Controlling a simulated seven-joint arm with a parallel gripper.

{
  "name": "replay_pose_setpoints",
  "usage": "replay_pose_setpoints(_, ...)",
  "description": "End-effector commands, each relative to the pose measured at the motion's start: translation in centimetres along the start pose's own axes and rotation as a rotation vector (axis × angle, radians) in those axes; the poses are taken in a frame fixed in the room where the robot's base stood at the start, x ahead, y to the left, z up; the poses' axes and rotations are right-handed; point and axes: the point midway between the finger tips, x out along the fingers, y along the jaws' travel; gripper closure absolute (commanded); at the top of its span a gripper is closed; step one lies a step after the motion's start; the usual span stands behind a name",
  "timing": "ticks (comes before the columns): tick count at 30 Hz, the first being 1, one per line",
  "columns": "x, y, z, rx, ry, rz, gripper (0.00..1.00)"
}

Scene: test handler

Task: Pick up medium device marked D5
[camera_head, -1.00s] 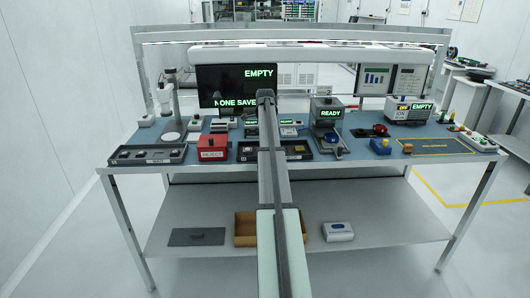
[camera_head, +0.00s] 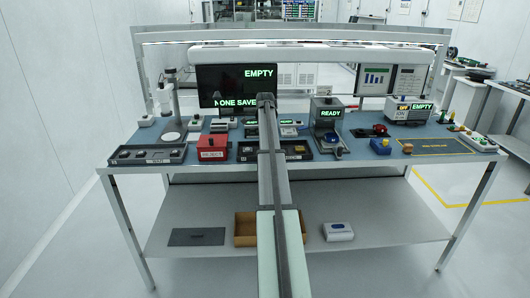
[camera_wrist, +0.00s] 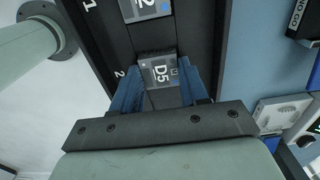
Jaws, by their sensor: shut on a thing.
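The device marked D5 (camera_wrist: 158,72) is a small grey square block with white lettering, seen in the wrist view. My gripper (camera_wrist: 161,78) has its blue fingers on both sides of it and is shut on it. It is at the dark tray's (camera_wrist: 97,45) slot marked 2; whether it is lifted off the tray floor I cannot tell. Another grey device ending in 2 (camera_wrist: 145,8) sits further up the same tray. In the head view my arm hides the gripper and D5.
In the head view, a red reject box (camera_head: 212,148) and a wait tray (camera_head: 147,155) stand left of my arm. A test station reading READY (camera_head: 327,115) stands to the right.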

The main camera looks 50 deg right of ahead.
Motion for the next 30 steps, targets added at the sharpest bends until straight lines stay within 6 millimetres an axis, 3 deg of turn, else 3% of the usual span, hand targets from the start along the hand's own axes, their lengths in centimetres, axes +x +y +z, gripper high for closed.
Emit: replay_pose_setpoints(30,-3.5,0.0,0.0,0.000,0.000,-0.001,0.83)
